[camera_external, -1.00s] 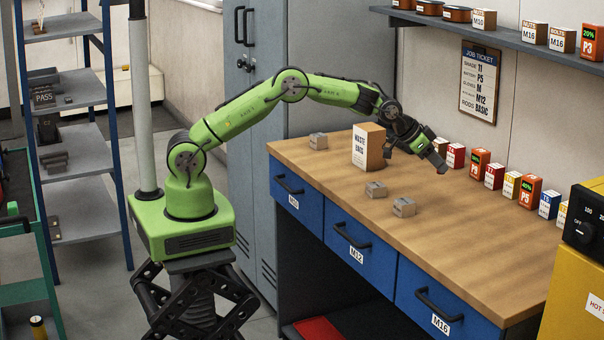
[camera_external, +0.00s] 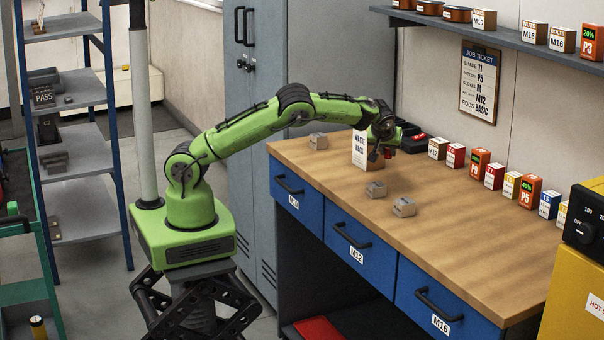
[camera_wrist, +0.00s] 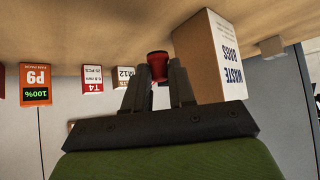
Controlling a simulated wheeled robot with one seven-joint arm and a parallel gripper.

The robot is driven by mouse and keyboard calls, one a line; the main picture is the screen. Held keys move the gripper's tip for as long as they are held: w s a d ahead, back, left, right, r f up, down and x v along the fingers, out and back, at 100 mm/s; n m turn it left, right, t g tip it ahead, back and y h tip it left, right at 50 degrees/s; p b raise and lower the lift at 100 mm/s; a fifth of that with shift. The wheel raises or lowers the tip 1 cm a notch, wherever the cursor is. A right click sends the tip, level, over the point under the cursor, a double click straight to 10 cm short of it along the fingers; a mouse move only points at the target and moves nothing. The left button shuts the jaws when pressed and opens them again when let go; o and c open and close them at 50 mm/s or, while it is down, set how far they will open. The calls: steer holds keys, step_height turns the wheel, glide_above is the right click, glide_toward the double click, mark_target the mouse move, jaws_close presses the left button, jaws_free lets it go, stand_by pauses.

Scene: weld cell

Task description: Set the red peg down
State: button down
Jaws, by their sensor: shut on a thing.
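The red peg (camera_wrist: 158,66) is between my gripper's fingertips in the wrist view. It also shows as a small red spot (camera_external: 387,153) under my gripper in the external view. My gripper (camera_wrist: 157,82) is shut on it, over the back part of the wooden bench top (camera_external: 460,220). The white and brown waste bags box (camera_external: 359,150) stands close beside my gripper, left of it in the external view and right of it in the wrist view (camera_wrist: 213,58). I cannot tell whether the peg touches the bench.
Several small labelled boxes, including a T4 box (camera_wrist: 92,79) and an orange P9 pack (camera_wrist: 35,85), line the back of the bench. A dark object (camera_external: 413,138) lies behind my gripper. The front right bench top is clear.

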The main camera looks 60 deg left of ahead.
step_height(320, 180, down, 6)
steer(key=shift+f+b, duration=0.15)
steer(key=shift+b, duration=0.25)
steer(key=c, duration=0.9)
jaws_free()
steer(key=shift+f, duration=0.1)
steer(key=shift+c, duration=0.2)
